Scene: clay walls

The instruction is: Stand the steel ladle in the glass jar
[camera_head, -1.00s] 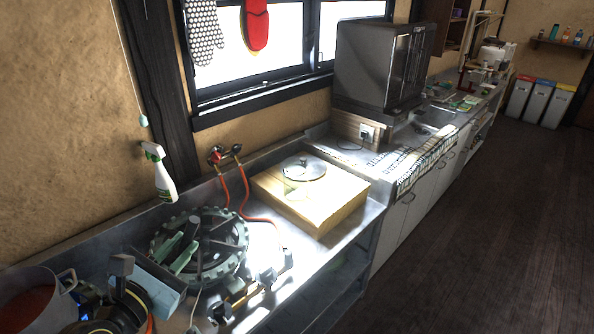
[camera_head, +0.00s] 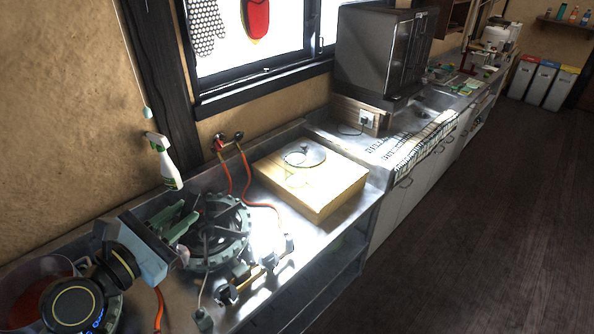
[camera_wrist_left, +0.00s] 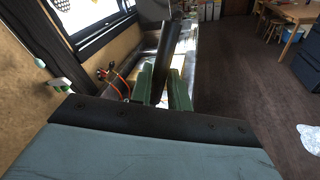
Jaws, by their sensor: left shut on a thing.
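My left gripper (camera_head: 180,223) has green fingers and hangs over the gas burner in the head view. Its fingers also show in the wrist view (camera_wrist_left: 163,88), shut on a dark, shiny upright bar, which I take to be the handle of the steel ladle (camera_wrist_left: 166,50). The ladle's bowl is not visible, and I cannot make the ladle out in the head view. A faint clear outline on the wooden block, under a round grey top, seems to be the glass jar (camera_head: 297,177). It is to the right of the gripper, apart from it. My right gripper is not in view.
The wooden block (camera_head: 318,195) sits on the steel counter. The black burner (camera_head: 222,240) and orange hoses (camera_head: 246,168) lie left of it. A pot of red food (camera_head: 35,288) stands bottom left. A dark oven-like cabinet (camera_head: 378,55) stands behind.

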